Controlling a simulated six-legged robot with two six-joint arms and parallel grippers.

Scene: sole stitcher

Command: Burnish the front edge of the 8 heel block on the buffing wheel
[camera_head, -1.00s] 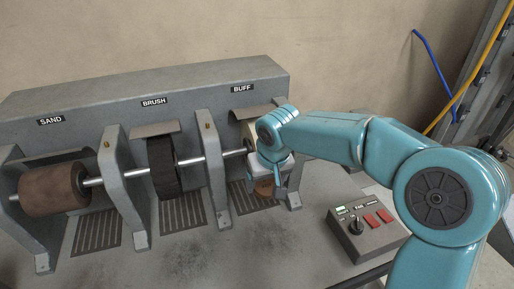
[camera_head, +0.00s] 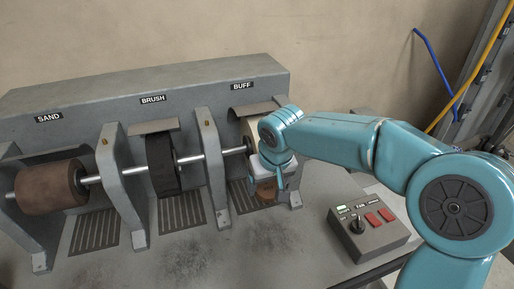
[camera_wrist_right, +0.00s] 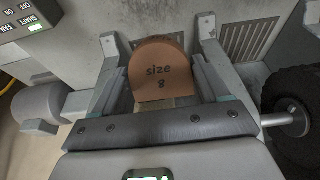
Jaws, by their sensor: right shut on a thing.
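The size 8 heel block (camera_head: 265,191) is brown with a rounded edge. My right gripper (camera_head: 268,180) is shut on it, just in front of and below the cream buffing wheel (camera_head: 251,127) under the BUFF label. In the right wrist view the heel block (camera_wrist_right: 160,66) shows its face marked "size 8", held between the grey fingers, its straight edge toward the gripper body. The wrist hides part of the wheel, and I cannot tell whether block and wheel touch. My left gripper is out of view.
The dark brush wheel (camera_head: 161,166) and brown sanding drum (camera_head: 47,187) share the shaft to the left. Grey brackets (camera_head: 214,172) stand between stations. A control box (camera_head: 368,233) with a lit green indicator and red buttons sits to the right.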

